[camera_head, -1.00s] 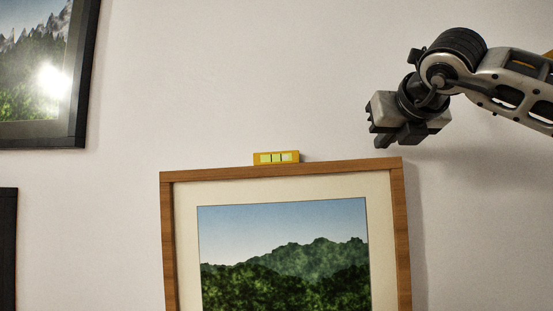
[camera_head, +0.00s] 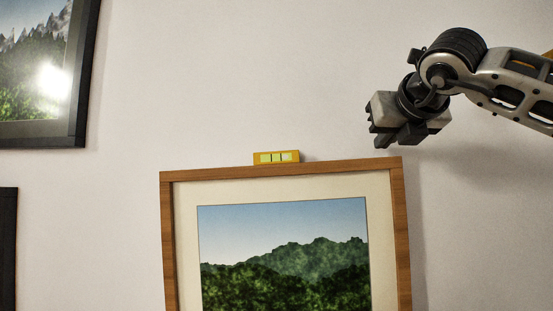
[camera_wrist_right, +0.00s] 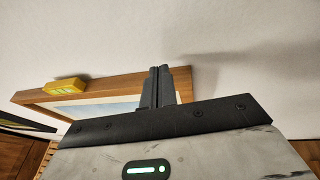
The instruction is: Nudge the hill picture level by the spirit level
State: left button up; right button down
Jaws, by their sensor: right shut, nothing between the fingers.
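The hill picture (camera_head: 285,260) hangs on the wall in a brown wooden frame, with green hills under a blue sky. Its top edge is tilted, the right corner higher than the left in the head view. The yellow spirit level (camera_head: 276,157) with a pale green vial rests on the frame's top edge, near the middle; it also shows in the right wrist view (camera_wrist_right: 64,86). My right gripper (camera_head: 380,138) is shut and empty, above the frame's top right corner and apart from it in the head view. My left gripper is not in view.
A dark-framed mountain picture (camera_head: 40,75) hangs at the upper left. Another dark frame edge (camera_head: 8,250) shows at the lower left. The white wall (camera_head: 220,80) between the pictures and above the hill picture is clear.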

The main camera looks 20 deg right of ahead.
pick_arm(q)
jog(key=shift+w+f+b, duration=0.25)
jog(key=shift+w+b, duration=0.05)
jog(key=shift+b, duration=0.1)
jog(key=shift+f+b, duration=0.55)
jog(key=shift+b, duration=0.45)
dwell(2.5)
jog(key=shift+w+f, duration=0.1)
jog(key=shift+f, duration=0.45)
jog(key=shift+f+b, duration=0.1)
jog(key=shift+b, duration=0.2)
dwell(0.8)
